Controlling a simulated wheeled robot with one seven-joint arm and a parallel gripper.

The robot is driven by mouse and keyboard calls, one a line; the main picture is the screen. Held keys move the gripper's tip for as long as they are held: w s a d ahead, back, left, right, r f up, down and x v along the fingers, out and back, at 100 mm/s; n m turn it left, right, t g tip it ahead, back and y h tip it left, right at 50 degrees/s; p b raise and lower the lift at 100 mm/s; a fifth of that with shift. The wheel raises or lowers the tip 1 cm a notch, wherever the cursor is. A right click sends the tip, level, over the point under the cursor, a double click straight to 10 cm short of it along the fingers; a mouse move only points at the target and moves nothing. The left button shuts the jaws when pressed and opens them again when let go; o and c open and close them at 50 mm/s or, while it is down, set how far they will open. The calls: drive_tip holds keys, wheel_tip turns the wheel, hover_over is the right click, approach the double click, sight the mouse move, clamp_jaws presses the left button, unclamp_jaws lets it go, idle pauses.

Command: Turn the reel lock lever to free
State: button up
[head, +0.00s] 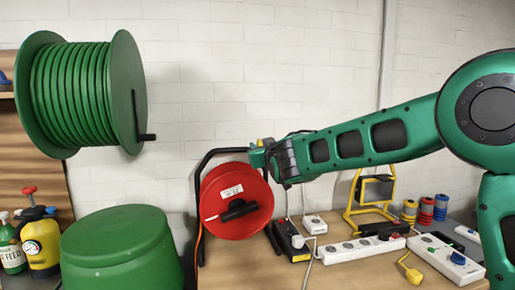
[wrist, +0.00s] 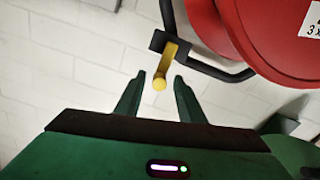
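The red cable reel (head: 225,185) stands upright on the bench in a black tube frame (head: 198,180). In the wrist view the reel (wrist: 260,40) fills the upper right. The yellow lock lever (wrist: 168,60) sticks out from a dark block on the reel's frame, its round end toward me. In the head view a bit of yellow shows at the top of the frame, mostly hidden by my gripper (head: 258,155). In the wrist view my gripper (wrist: 160,82) is open, with one finger on each side of the lever's end. Gaps show on both sides, and I cannot tell the depth.
A big green hose reel (head: 75,95) hangs on the wall at the left, above a green drum (head: 120,250). Power strips (head: 362,248), a yellow work-light stand (head: 357,205) and small spools (head: 426,210) crowd the bench to the right.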

drive_tip(key=shift+w+a, duration=0.2)
drive_tip(key=shift+w, duration=0.5)
